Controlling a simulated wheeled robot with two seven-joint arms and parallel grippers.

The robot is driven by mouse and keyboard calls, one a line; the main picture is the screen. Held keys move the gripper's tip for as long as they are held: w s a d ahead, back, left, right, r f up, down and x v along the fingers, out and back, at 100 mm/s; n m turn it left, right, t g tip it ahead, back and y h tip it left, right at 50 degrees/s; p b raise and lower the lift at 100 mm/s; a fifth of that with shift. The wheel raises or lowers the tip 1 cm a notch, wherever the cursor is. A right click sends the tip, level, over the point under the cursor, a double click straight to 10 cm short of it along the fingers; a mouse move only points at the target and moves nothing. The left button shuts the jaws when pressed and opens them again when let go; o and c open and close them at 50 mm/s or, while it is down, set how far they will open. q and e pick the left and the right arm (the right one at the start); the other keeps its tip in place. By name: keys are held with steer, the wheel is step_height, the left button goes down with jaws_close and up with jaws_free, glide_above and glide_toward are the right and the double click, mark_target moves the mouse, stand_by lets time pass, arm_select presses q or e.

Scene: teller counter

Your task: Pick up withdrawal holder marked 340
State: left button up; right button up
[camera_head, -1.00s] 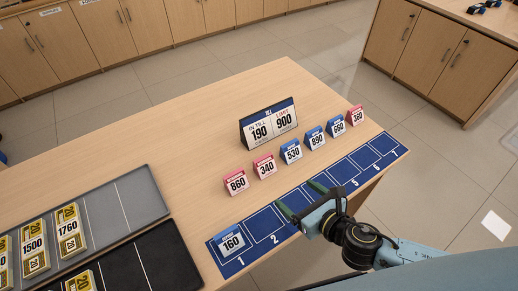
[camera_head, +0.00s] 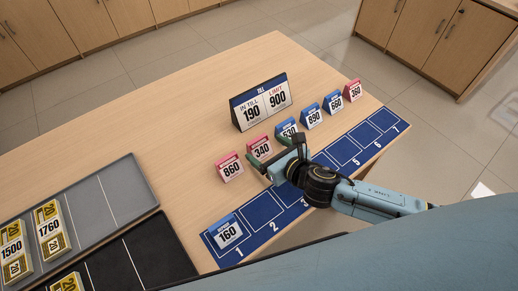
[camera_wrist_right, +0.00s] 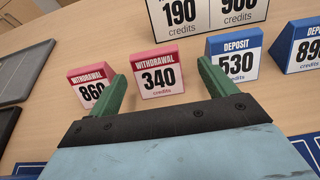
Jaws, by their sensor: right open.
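The withdrawal holder marked 340 (camera_head: 261,149) is a small pink tent-shaped card stand on the wooden counter, between the pink 860 holder (camera_head: 229,168) and the blue 530 holder (camera_head: 286,130). In the right wrist view the 340 holder (camera_wrist_right: 158,75) stands upright between and just beyond the green fingertips. My right gripper (camera_wrist_right: 160,80) is open and empty, with one finger near the 860 holder and the other near the 530 holder. In the head view my right gripper (camera_head: 274,156) is close in front of the 340 holder and partly covers it. My left gripper is not in view.
Blue holders 890 (camera_head: 311,116) and 560 (camera_head: 333,102) and pink 360 (camera_head: 352,91) continue the row. A till sign (camera_head: 260,101) stands behind. The numbered blue mat (camera_head: 335,155) holds the blue 160 holder (camera_head: 227,232) in slot 1. A grey tray (camera_head: 100,205) lies left.

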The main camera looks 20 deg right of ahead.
mark_target(263, 147)
steer(key=b+x, duration=0.2)
steer(key=x, duration=0.1)
steer(key=shift+a+f, duration=0.15)
steer(key=shift+f, duration=0.2)
steer(key=shift+w+f+b, duration=0.1)
steer(key=shift+w+b, duration=0.2)
steer(key=shift+f, duration=0.15)
steer(key=c, duration=1.1)
